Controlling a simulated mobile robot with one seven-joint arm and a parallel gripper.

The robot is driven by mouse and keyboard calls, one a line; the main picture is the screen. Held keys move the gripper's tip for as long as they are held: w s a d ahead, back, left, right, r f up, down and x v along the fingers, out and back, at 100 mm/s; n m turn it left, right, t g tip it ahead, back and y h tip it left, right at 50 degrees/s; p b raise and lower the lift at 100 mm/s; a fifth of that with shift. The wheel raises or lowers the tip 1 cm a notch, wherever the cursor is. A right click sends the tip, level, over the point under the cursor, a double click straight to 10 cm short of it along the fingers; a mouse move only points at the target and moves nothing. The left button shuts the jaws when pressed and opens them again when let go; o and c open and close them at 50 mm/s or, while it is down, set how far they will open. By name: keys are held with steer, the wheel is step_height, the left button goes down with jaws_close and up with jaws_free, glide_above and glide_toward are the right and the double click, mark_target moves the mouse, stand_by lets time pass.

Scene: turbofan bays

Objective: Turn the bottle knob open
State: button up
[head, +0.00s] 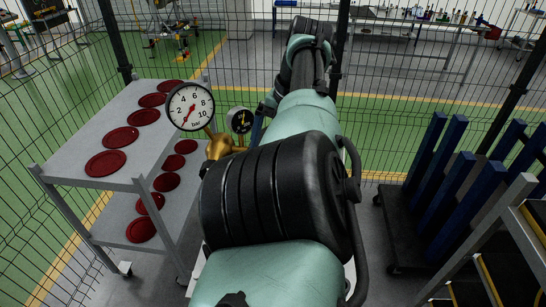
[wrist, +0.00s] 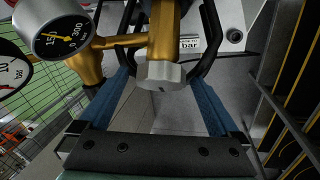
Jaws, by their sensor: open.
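A grey faceted knob (wrist: 160,76) sits at the end of a brass valve stem in the upper middle of the wrist view. My gripper (wrist: 165,50) is open, with one blue finger on each side of the knob and stem in the picture. Gaps show on both sides, so no grip is seen. Brass piping (wrist: 85,65) runs left from the stem to a small dark gauge (wrist: 62,30). In the head view my arm hides the knob; the brass fitting (head: 221,146), large white bar gauge (head: 190,106) and small gauge (head: 240,120) show left of my arm.
A grey two-level shelf cart (head: 135,178) with several red discs stands left. A dark rack with blue uprights (head: 424,150) stands right, near a yellow-edged stepped frame (head: 492,270). A wire mesh fence (head: 240,60) runs behind. Grey floor shows between cart and rack.

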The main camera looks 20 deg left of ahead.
steer(key=p+v, duration=0.7)
steer(key=p, duration=0.1)
steer(key=shift+r, duration=0.35)
steer(key=shift+p+v, duration=1)
steer(key=shift+v, duration=0.1)
